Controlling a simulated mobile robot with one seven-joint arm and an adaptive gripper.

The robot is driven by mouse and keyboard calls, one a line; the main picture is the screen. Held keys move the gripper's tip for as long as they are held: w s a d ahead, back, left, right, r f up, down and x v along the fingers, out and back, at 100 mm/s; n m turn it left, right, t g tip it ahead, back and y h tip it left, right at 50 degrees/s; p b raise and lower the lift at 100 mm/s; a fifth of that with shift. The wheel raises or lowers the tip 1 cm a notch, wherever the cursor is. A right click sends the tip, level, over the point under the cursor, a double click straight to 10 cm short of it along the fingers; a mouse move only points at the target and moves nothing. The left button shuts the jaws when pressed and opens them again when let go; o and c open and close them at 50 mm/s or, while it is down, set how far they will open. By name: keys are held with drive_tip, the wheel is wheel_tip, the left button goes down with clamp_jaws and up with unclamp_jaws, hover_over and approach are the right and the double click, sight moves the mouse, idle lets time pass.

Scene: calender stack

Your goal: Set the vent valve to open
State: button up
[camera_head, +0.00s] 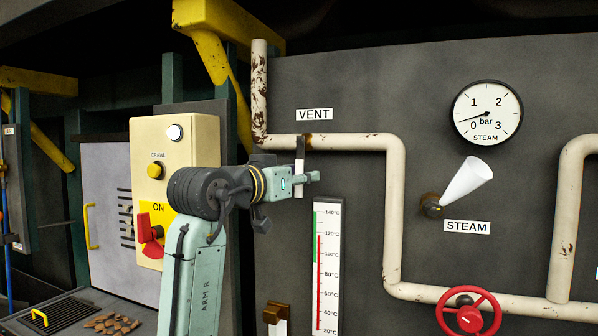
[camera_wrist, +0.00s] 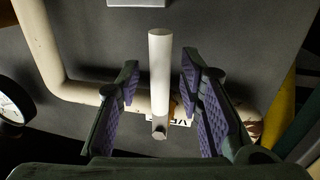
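The vent valve's white lever (camera_head: 299,191) hangs straight down from the horizontal cream pipe, crosswise to it, just under the VENT label (camera_head: 314,114). In the wrist view the lever (camera_wrist: 160,62) stands upright in the picture, its grey pivot end low and its free end high. My gripper (camera_head: 306,178) is at the lever and hides part of it in the head view. In the wrist view my gripper (camera_wrist: 159,85) is open, with one purple-padded finger on each side of the lever. Dark gaps show between the lever and both pads.
A cream pipe (camera_head: 393,220) runs along the dark panel. To the right are a STEAM gauge (camera_head: 487,113), a white steam lever (camera_head: 467,180) and a red handwheel (camera_head: 469,314). A thermometer (camera_head: 328,268) stands below my gripper. A beige control box (camera_head: 190,135) is at left.

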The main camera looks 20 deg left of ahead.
drive_tip(key=shift+w, duration=0.1)
drive_tip(key=shift+c, duration=0.5)
clamp_jaws()
idle(0.4)
